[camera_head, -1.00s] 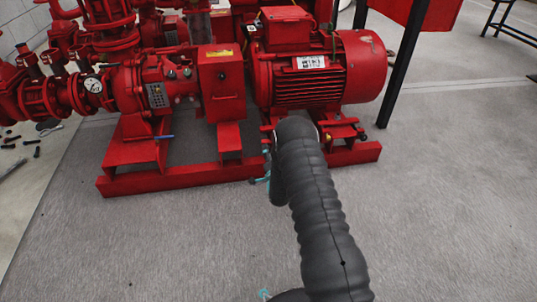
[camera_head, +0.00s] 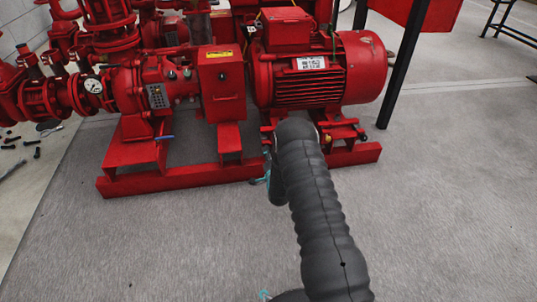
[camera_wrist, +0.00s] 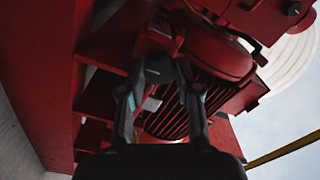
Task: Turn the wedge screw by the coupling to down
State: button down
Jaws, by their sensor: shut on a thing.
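The red motor (camera_head: 362,70) stands on the red base frame (camera_head: 175,180), to the right of the red coupling guard box (camera_head: 221,88). The wedge screw by the coupling is at the motor's foot, where my dark arm covers it in the head view. In the wrist view, my gripper (camera_wrist: 158,72) points up into the dark underside of the motor, its fingers closed in on a small part there. I take this part to be the wedge screw; the fingers and shadow hide it almost wholly, so its angle cannot be told.
Another small fitting (camera_head: 360,134) sits at the right end of the motor's foot. A black post (camera_head: 400,65) stands right of the motor. Pump pipes and a gauge (camera_head: 93,86) are at the left. The grey floor in front is clear.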

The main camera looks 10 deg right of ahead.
jog(key=n, duration=3.4)
jog(key=shift+a+f+n, duration=0.1)
jog(key=shift+a+n, duration=0.05)
jog(key=shift+n, duration=0.55)
jog(key=c, duration=0.8)
grip_release()
